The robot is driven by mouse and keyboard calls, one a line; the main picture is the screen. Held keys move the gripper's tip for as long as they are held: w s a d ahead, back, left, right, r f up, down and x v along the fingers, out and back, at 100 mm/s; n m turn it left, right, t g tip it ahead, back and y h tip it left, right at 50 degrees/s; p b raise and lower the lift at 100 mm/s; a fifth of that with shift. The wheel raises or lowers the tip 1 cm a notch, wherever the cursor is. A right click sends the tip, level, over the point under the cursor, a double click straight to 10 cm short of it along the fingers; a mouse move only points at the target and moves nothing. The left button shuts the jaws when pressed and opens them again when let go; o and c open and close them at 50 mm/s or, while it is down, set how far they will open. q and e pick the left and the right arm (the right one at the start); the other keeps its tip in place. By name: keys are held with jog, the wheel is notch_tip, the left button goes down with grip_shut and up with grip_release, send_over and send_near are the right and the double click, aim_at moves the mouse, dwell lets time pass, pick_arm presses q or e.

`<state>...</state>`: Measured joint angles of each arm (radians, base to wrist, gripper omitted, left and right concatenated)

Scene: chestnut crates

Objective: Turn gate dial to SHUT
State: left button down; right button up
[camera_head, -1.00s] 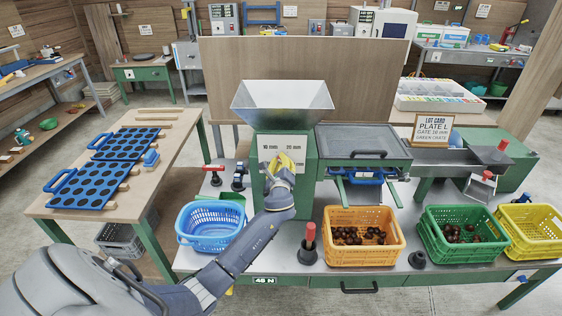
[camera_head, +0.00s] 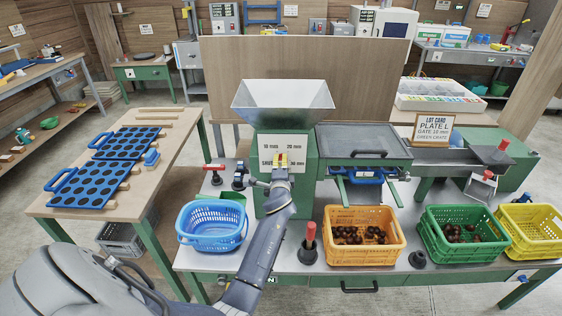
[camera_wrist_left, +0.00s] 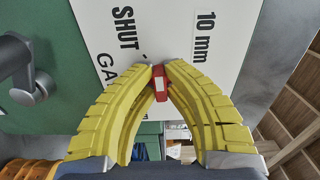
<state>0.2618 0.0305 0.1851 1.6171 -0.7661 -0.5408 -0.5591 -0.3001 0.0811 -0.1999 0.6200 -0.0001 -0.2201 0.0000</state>
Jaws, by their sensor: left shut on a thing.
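The gate dial is a red knob (camera_wrist_left: 159,71) with a pale mark, seen in the left wrist view against a white plate (camera_head: 298,146) on the green machine housing under the hopper. The plate reads 10 mm, 20 mm, SHUT and, partly covered, 30 mm. My left gripper (camera_head: 281,160) has its yellow fingers shut on the dial; their tips meet its two sides in the left wrist view (camera_wrist_left: 159,80). I cannot tell which label the dial points to. My right gripper is not in view.
A blue basket (camera_head: 212,239) stands below left of the gripper. A red-handled tool (camera_head: 309,240) and an orange crate (camera_head: 328,251) of chestnuts stand to the right. A lot card (camera_head: 432,129) reads PLATE L, GATE 10 mm.

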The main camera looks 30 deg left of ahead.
pick_arm(q)
jog(key=n, duration=0.5)
jog(key=shift+f, duration=0.1)
jog(key=shift+n, duration=0.3)
dwell(0.4)
jog(key=c, duration=1.5)
grip_release()
jog(key=shift+o, duration=0.2)
jog(key=v, duration=0.7)
jog(key=shift+d, duration=0.15)
jog(key=shift+s, duration=0.15)
